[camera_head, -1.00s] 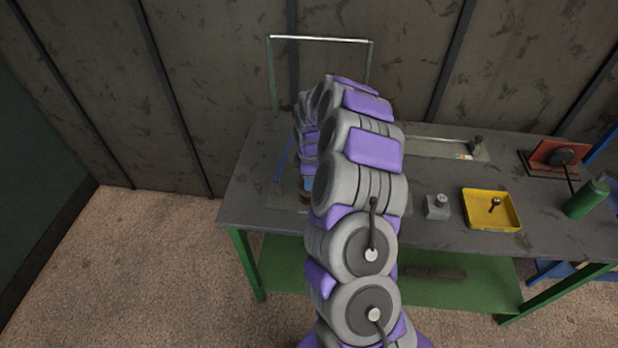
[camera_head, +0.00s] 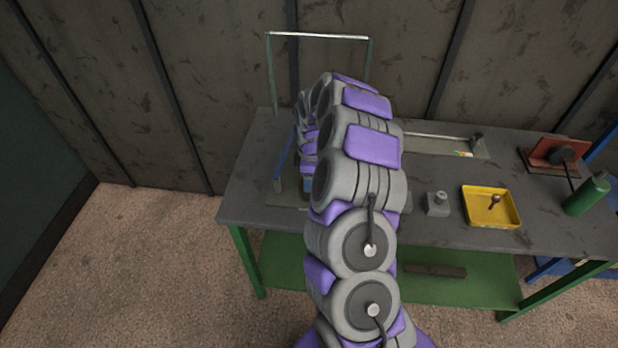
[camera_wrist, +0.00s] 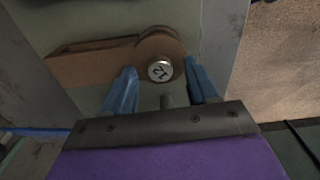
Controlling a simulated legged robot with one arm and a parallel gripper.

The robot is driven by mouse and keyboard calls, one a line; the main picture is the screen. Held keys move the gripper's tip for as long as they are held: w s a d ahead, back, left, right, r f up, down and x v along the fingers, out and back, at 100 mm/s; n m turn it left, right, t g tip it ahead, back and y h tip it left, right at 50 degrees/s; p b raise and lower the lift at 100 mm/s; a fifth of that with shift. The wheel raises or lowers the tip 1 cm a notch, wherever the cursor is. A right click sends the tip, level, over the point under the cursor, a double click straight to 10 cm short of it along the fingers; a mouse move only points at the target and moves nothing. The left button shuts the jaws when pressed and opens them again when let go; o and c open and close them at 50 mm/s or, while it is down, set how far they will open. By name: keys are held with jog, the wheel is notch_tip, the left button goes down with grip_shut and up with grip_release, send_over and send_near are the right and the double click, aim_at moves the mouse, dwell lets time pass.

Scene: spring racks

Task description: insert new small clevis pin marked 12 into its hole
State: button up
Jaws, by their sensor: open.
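In the wrist view, a round silver pin head (camera_wrist: 160,70) with a dark mark that looks like 12 sits at the rounded end of a brown lever-like part (camera_wrist: 95,64). How deep the pin sits is hidden beneath its head. My gripper (camera_wrist: 161,77) is open, with its two blue fingers apart on either side of the pin head. A small grey stub (camera_wrist: 167,100) shows between the fingers near the palm. In the head view my arm hides the gripper and the pin.
On the grey bench (camera_head: 400,235) stand a small grey block with a knob (camera_head: 438,204), a yellow tray (camera_head: 476,216) holding a small dark-headed piece (camera_head: 495,202), a green bottle (camera_head: 587,195) and a red fixture (camera_head: 557,153). A metal frame (camera_head: 318,36) rises behind my arm.

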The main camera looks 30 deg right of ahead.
notch_tip(320, 180, up, 17)
jog(key=p, duration=0.2)
jog(key=shift+d, duration=0.2)
dwell(0.5)
jog(key=s+a+r+m, duration=0.2)
jog(key=s+a+r, duration=0.2)
jog(key=s+a, duration=0.35)
jog(key=s+a+r+m, duration=0.2)
jog(key=s+a+r, duration=0.35)
jog(key=s, duration=0.25)
jog(key=s+a+f+m+g, duration=0.1)
jog(key=s+m, duration=0.3)
jog(key=s, duration=0.8)
jog(key=s+a+f+m, duration=0.1)
jog(key=s+m, duration=0.3)
jog(key=s, duration=0.8)
jog(key=shift+s+a+f+g, duration=0.15)
jog(key=shift+a+f+g, duration=0.2)
jog(key=shift+a, duration=0.55)
